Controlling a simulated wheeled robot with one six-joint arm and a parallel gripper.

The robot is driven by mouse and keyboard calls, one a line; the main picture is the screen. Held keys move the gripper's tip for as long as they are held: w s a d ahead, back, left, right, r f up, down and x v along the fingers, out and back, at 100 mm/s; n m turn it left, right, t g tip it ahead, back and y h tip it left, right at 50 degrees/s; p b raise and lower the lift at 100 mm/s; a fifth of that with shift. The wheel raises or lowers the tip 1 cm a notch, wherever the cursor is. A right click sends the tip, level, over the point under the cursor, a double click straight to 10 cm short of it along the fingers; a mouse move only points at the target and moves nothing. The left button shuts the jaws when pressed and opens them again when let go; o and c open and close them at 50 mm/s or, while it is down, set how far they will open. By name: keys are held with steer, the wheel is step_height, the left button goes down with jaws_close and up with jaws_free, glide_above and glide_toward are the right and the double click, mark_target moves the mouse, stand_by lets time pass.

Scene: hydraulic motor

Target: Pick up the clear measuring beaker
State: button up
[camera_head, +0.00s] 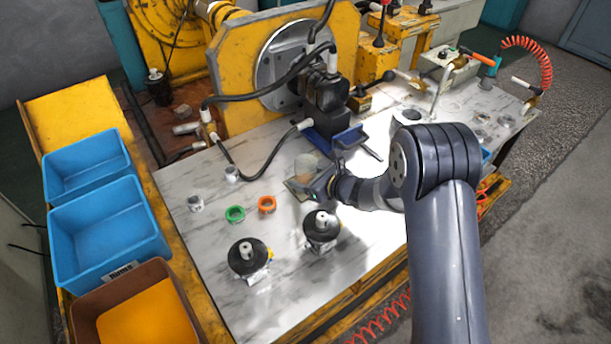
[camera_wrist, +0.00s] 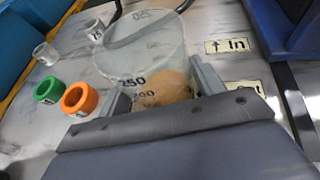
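The clear measuring beaker (camera_wrist: 143,50) is in the wrist view, with dark volume marks and something orange-brown in or behind its lower part. In the head view the beaker (camera_head: 306,163) is near the middle of the marble-patterned table. My gripper (camera_head: 316,184) is low beside it. In the wrist view the fingers of my gripper (camera_wrist: 162,92) are spread, one on each side of the beaker's lower part. I cannot make out firm contact. The beaker's base is partly hidden by my gripper.
A green ring (camera_head: 235,214), an orange ring (camera_head: 267,204) and grey fittings (camera_head: 196,204) lie left of the beaker. Two black-topped parts (camera_head: 322,228) stand in front. The motor (camera_head: 325,88) and black hoses are behind. Blue bins (camera_head: 108,232) stand at left.

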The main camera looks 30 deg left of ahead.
steer(key=c, duration=0.7)
